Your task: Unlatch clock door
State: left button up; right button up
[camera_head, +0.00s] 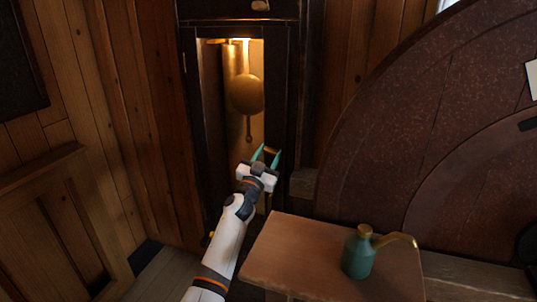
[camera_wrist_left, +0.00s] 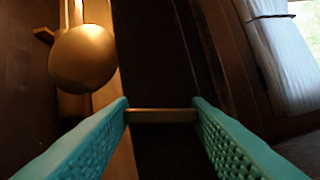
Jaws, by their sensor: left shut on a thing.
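The tall dark clock case (camera_head: 190,110) stands against the back wall, its lit inside showing through the narrow front. The door's dark right-hand frame (camera_head: 277,90) also shows in the left wrist view (camera_wrist_left: 160,50). A small brass latch bar (camera_head: 271,150) lies across that frame; it spans the fingertips in the left wrist view (camera_wrist_left: 162,116). My left gripper (camera_head: 266,155), with teal fingers, is shut on the brass latch bar, one fingertip at each end. It also shows in the left wrist view (camera_wrist_left: 160,118). My right gripper is out of view.
A round brass pendulum (camera_head: 247,94) hangs inside the clock, left of my fingers. A wooden table (camera_head: 290,262) with a green oil can (camera_head: 359,255) stands at front right. A large dark round wheel-like piece (camera_head: 400,130) fills the right side.

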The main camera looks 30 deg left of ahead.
pick_arm(q)
jog(key=m+g+h+p, duration=0.1)
jog(key=m+h+p, duration=0.1)
jog(key=m, duration=0.3)
jog(key=m+g+h+p, duration=0.1)
jog(key=m+h+p, duration=0.1)
jog(key=m, duration=0.4)
jog(key=m+g+h+p, duration=0.1)
jog(key=m+h+p, duration=0.1)
jog(key=m+p, duration=0.2)
jog(key=shift+a+r+m+g+h, duration=0.3)
jog(key=shift+r+m, duration=0.1)
jog(key=shift+m, duration=0.4)
jog(key=shift+f+m+g+p, duration=0.1)
jog(key=shift+m+g+p, duration=0.3)
jog(key=shift+m+p, duration=0.6)
jog(key=o, duration=1)
